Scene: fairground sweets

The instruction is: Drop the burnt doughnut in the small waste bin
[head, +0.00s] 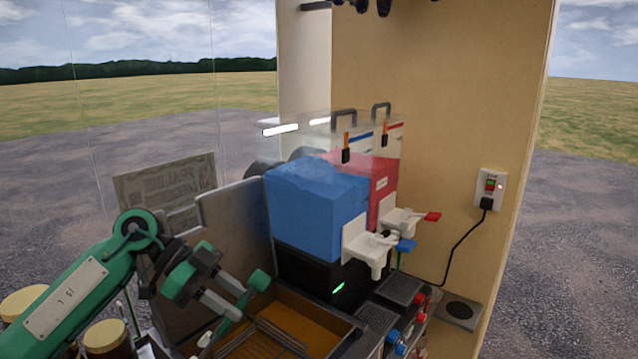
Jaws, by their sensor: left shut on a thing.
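My left gripper (236,306) reaches in from the left, low in the head view, over the front of a fryer-like pan (298,312). Its grey fingers are shut on a slim green-handled utensil (257,281), which slants down to the left. What kind of utensil it is, I cannot tell. I see no burnt doughnut and no small waste bin in this view. My right gripper is not in view.
A wire rack (270,338) lies in the pan over yellow-brown liquid. Blue (318,212) and red (382,185) slush tanks with taps stand to the right. Brown jars (108,340) stand at lower left. A wall socket (490,188) has a hanging cord.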

